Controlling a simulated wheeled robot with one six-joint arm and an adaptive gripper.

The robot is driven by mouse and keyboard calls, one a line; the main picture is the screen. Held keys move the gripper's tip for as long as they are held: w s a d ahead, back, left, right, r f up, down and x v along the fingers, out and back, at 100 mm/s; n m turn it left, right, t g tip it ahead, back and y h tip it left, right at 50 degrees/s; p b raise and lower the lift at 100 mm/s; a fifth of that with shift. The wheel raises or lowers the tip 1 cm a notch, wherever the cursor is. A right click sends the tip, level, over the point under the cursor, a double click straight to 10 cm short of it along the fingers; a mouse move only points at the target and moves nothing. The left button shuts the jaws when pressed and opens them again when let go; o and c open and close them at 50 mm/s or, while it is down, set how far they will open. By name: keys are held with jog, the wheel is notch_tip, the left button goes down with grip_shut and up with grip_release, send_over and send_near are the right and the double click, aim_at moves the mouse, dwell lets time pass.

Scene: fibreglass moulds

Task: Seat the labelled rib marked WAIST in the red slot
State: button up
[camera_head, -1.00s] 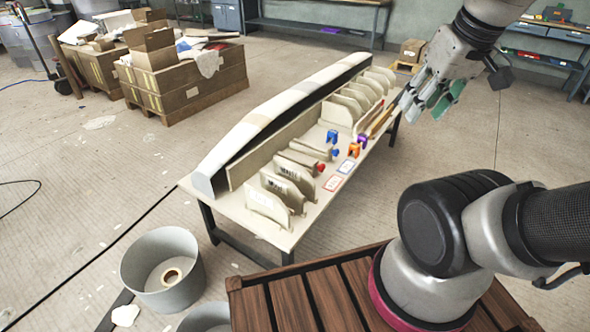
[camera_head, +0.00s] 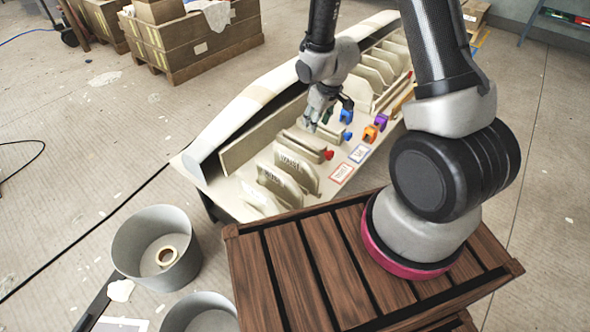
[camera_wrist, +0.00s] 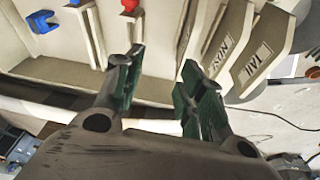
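The rib marked WAIST (camera_head: 296,167) stands upright on the bench, nearest the red slot of the labelled ribs. In the wrist view a rib beside NOSE (camera_wrist: 190,38) shows nearly edge-on, its label unseen. The red slot appears to be the pair of low walls with a red piece (camera_head: 328,154) at its end; the red piece also shows in the wrist view (camera_wrist: 130,5). My gripper (camera_head: 311,126) hangs above the bench over the slot area. In the wrist view its green-padded fingers (camera_wrist: 160,85) are apart with nothing between them.
The ribs marked NOSE (camera_wrist: 216,50) and TAIL (camera_wrist: 258,62) stand close together. Blue (camera_head: 346,116), purple (camera_head: 381,119) and orange (camera_head: 370,134) pieces lie near the slots. More pale ribs (camera_head: 372,75) stand at the far end. The long mould (camera_head: 240,110) runs along the back.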

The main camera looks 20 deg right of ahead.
jog(key=n+y, duration=0.1)
send_near(292, 161)
jog(key=d+f, duration=0.1)
jog(key=f, duration=0.1)
jog(key=d+f, duration=0.1)
jog(key=f, duration=0.1)
jog(key=shift+s+d, duration=0.3)
jog(key=shift+s, duration=0.1)
jog(key=shift+w+a+f+n+t+y, duration=0.1)
jog(key=shift+w+a+n+t+y, duration=0.2)
jog(key=shift+w+a, duration=0.6)
jog(key=x, duration=0.7)
jog(key=shift+w+a, duration=0.2)
jog(key=shift+a, duration=0.15)
grip_shut()
